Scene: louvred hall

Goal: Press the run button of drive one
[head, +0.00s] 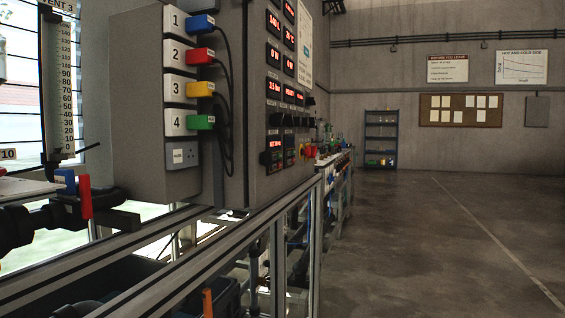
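A grey control cabinet (262,105) stands along the left, its front seen at a steep slant. Low on it is a row of small dark units with lit displays, which look like drives; the nearest is a dark unit (272,158) at the left end of the row. Their labels and single buttons are too small to read, so I cannot tell which is drive one or where its run button is. My gripper is not in view.
Numbered sockets with coloured plugs (200,55) and hanging cables are on the cabinet's side. A metal frame rail (230,262) runs in front of the cabinet. A red and yellow knob (311,150) is beside the dark units. The floor (440,245) on the right is clear.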

